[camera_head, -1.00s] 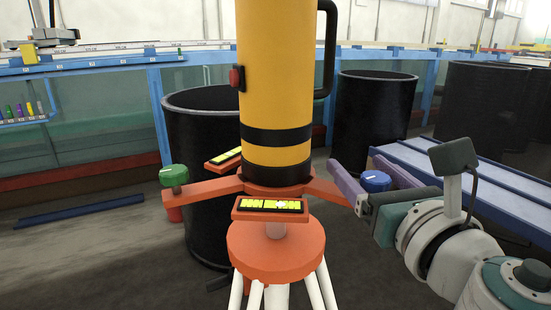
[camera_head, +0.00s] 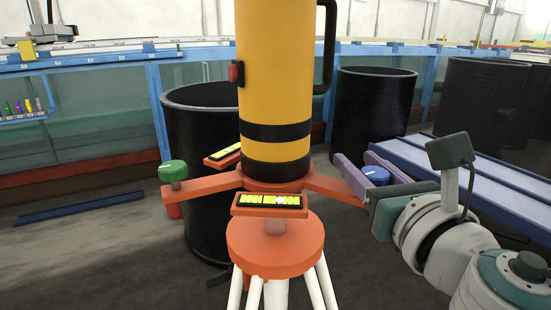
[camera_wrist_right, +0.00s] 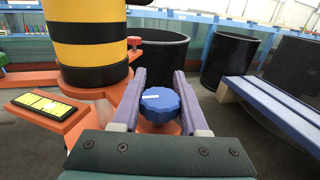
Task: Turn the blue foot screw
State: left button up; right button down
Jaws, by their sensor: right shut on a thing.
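The blue foot screw (camera_head: 376,176) is a lobed knob with a white mark on top, at the end of the right orange arm of the instrument base. It also shows in the right wrist view (camera_wrist_right: 160,104). My right gripper (camera_head: 360,170) has its two purple fingers on either side of the knob and is shut on it; the fingers hide the knob's sides. The yellow instrument (camera_head: 275,80) with black bands stands upright on the orange three-armed base (camera_head: 276,183). A green foot screw (camera_head: 173,171) is on the left arm. My left gripper is not in view.
An orange tripod head (camera_head: 275,250) on white legs stands under the base. Black tubs (camera_head: 372,115) stand behind, and a blue bench (camera_head: 470,175) lies at the right behind my arm.

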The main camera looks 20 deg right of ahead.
aim_at(345, 193)
jog(key=shift+n+y, duration=0.3)
